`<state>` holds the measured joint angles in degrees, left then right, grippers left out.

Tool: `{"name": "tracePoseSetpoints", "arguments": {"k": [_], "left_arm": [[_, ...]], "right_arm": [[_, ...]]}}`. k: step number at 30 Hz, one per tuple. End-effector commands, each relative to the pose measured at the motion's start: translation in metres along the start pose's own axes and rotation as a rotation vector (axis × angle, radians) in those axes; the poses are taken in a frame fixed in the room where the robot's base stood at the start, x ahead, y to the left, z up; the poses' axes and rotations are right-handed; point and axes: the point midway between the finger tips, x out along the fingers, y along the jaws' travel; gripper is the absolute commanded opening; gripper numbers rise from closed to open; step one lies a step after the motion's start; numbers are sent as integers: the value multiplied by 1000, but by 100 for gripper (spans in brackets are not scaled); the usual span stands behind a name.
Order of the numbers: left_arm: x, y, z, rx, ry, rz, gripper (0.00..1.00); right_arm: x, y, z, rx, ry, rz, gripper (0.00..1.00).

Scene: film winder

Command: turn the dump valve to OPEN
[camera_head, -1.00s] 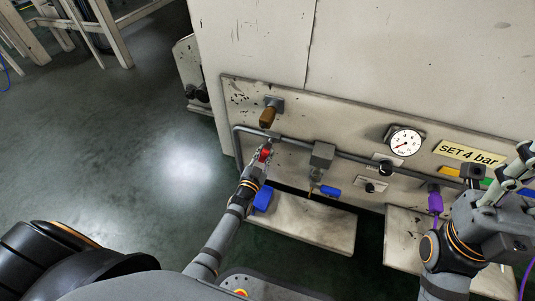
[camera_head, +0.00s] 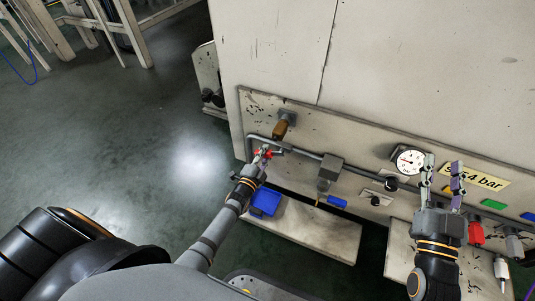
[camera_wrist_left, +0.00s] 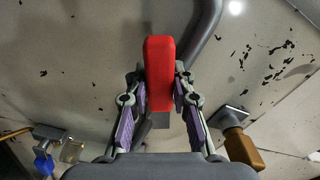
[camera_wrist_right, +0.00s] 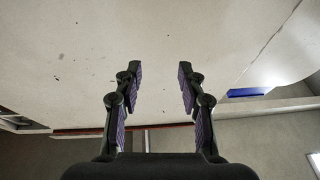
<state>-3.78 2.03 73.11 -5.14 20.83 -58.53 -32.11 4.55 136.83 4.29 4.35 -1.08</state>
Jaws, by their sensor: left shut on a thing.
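The dump valve's red handle (camera_head: 266,153) is at the left end of the grey pipe on the machine panel. My left gripper (camera_head: 265,149) reaches it from below and is shut on it. In the left wrist view the red handle (camera_wrist_left: 160,72) stands upright between the fingers, with a pad on each side. The valve body is mostly hidden behind it, and no OPEN mark is readable. My right gripper (camera_head: 442,163) is open and empty in front of the panel, right of the gauge. Its spread fingers also show in the right wrist view (camera_wrist_right: 159,85).
A brown-handled fitting (camera_head: 281,129) sits just above the valve. A round gauge (camera_head: 408,160) and a yellow "4 bar" label (camera_head: 474,175) are on the right. A blue bin (camera_head: 265,203) lies close below the left gripper. A pale ledge (camera_head: 305,232) juts out under the panel.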

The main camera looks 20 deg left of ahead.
Motion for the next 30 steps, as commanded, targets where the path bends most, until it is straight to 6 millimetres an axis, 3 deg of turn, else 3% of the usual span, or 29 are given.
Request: {"name": "tracePoseSetpoints", "arguments": {"k": [3,9,15,21,30], "left_arm": [[0,-8,-1,83,0,0,0],[0,-16,-2,215,0,1,0],[0,-21,-4,322,0,1,0],[0,-25,-5,394,0,1,0],[0,-27,-6,443,0,1,0]], "right_arm": [[-12,0,46,16,-204,2,40],[-52,-4,119,43,-528,-3,40],[-98,-9,168,66,-785,-11,40],[-137,-14,195,83,-962,-20,40],[-165,-17,210,94,-1076,-27,40]]}}
